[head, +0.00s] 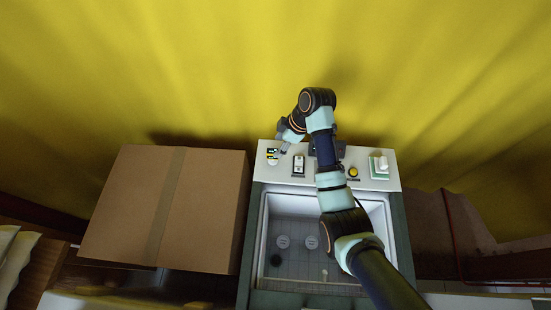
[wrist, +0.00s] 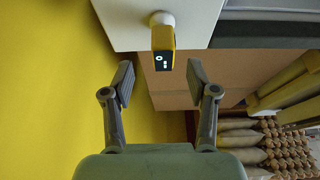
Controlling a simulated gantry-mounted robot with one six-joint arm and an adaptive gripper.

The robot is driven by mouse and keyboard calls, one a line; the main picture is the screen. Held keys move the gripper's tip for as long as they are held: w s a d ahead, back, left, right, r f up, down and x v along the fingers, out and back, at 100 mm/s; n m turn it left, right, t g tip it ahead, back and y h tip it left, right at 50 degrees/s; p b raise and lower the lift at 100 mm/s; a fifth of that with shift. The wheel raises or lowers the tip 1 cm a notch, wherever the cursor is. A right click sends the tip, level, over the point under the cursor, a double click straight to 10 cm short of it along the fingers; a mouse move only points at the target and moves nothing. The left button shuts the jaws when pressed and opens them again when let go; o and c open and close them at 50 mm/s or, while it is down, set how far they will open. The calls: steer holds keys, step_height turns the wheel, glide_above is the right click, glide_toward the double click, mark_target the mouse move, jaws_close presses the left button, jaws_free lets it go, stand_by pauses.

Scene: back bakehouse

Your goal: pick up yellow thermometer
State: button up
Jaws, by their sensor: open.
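The yellow thermometer (wrist: 174,37) is a small block with a dark face and lit marks. In the wrist view it stands out from a white round mount on the white panel, just ahead of the gap between my fingertips. In the head view the thermometer (head: 272,153) is small, at the left end of the white panel. My gripper (wrist: 160,82) is open and empty, one finger to each side of the thermometer's line and apart from it. In the head view my gripper (head: 285,146) is close to the thermometer, to its right; its fingers are partly hard to make out.
The white panel (head: 305,178) also carries a switch (head: 298,165), a yellow knob (head: 353,172) and a pale green box (head: 379,167). An open basin (head: 262,235) lies in front. A large cardboard box (head: 120,215) stands left. A yellow curtain (head: 150,70) hangs behind.

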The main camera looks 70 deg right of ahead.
mark_target(272, 161)
steer(key=x, duration=0.6)
steer(key=shift+a+f, duration=0.2)
steer(key=shift+f, duration=0.05)
steer(key=shift+c, duration=0.3)
jaws_close()
